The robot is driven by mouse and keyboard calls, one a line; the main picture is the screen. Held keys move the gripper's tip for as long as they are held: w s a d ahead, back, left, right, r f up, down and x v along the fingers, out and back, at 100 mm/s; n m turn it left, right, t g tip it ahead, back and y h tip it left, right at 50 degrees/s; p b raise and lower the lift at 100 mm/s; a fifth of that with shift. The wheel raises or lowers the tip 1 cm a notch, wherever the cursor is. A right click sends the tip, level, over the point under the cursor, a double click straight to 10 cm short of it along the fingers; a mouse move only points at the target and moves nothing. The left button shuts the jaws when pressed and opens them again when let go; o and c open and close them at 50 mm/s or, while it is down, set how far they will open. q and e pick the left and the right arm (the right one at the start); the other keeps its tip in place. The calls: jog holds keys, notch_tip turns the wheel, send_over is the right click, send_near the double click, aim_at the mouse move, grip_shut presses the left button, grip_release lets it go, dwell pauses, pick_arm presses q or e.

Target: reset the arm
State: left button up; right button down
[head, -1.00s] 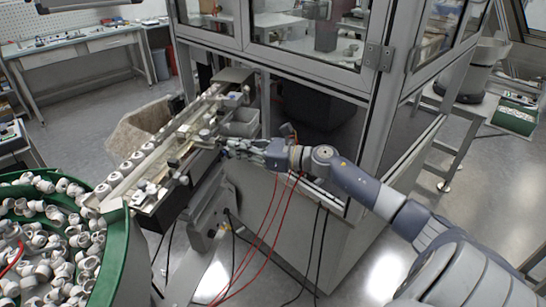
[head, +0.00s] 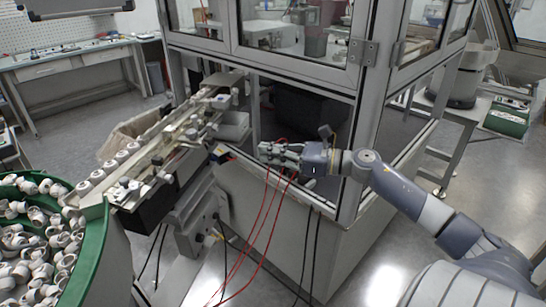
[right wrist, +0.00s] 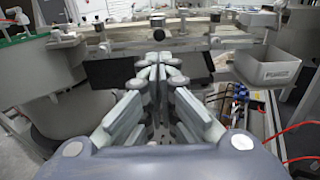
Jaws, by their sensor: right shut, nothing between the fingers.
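My right arm reaches in from the right in the head view. Its right gripper (head: 263,150) is just right of the feeder rail, in front of the open lower side of the glazed cabinet. In the right wrist view the right gripper (right wrist: 160,38) has its fingertips together with nothing between them. It is apart from the rail (right wrist: 200,45), which crosses the picture beyond the fingers. My left gripper is not in view.
The feeder rail (head: 145,165) carries several white caps. A green-rimmed bowl (head: 98,250) full of white caps stands at lower left. The cabinet's frame post (head: 361,125) rises close to my right arm. Red cables (head: 264,215) hang below the gripper.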

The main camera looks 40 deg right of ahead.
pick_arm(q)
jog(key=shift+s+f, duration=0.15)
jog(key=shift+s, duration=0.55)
pick_arm(e)
jog(key=shift+s+d, duration=0.2)
jog(key=shift+s, duration=0.25)
